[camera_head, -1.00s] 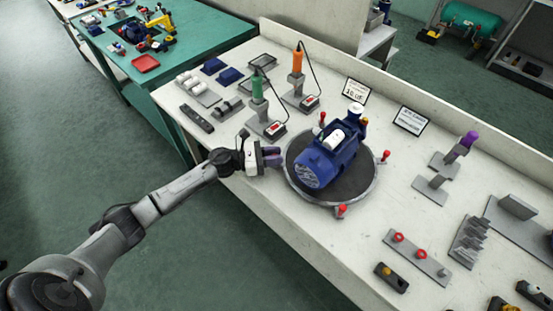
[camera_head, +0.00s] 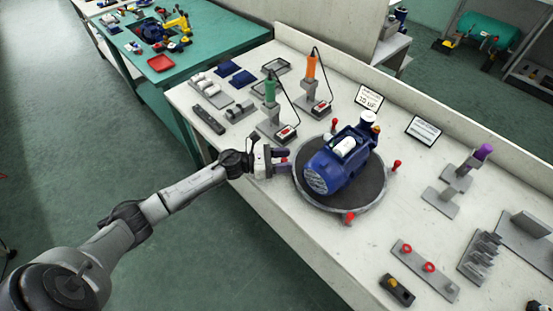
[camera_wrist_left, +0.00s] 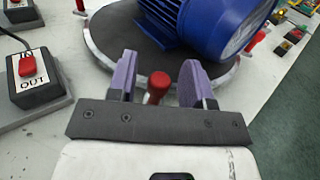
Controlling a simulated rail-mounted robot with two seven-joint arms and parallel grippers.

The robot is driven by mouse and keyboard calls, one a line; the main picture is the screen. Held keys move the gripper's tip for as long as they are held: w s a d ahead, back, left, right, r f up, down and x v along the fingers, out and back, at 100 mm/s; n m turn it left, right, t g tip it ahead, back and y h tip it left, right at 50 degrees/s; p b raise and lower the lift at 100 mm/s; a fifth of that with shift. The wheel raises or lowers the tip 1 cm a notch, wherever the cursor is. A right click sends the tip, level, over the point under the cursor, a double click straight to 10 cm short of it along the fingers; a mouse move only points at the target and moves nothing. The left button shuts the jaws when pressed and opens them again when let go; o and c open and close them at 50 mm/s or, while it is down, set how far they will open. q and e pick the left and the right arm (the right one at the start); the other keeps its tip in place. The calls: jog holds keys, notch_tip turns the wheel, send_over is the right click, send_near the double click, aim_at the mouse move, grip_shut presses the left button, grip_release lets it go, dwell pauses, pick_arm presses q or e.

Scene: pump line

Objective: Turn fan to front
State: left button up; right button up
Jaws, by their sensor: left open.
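A blue pump motor (camera_head: 345,155) lies on a round dark turntable (camera_head: 362,196) with a grey rim. Its ribbed round fan cover (camera_head: 318,176) faces the lower left of the head view, towards the table's front edge. Red-knobbed handles stand around the rim, one at the front (camera_head: 349,217) and one at the right (camera_head: 396,164). My left gripper (camera_head: 284,161) is at the turntable's left rim, with its purple fingers apart. In the left wrist view a red knob (camera_wrist_left: 158,84) stands between the open fingers, with a gap on both sides. My right gripper is not in view.
Switch boxes and stands with a green tool (camera_head: 270,88) and an orange tool (camera_head: 311,66) are behind the gripper. A label stand (camera_head: 368,98) is behind the turntable. Grey fixtures (camera_head: 440,202) stand to the right. The table's front strip is mostly clear.

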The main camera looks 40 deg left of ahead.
pick_arm(q)
jog(key=v, duration=1.3)
jog(key=shift+s+a, duration=0.25)
jog(key=shift+s, duration=0.05)
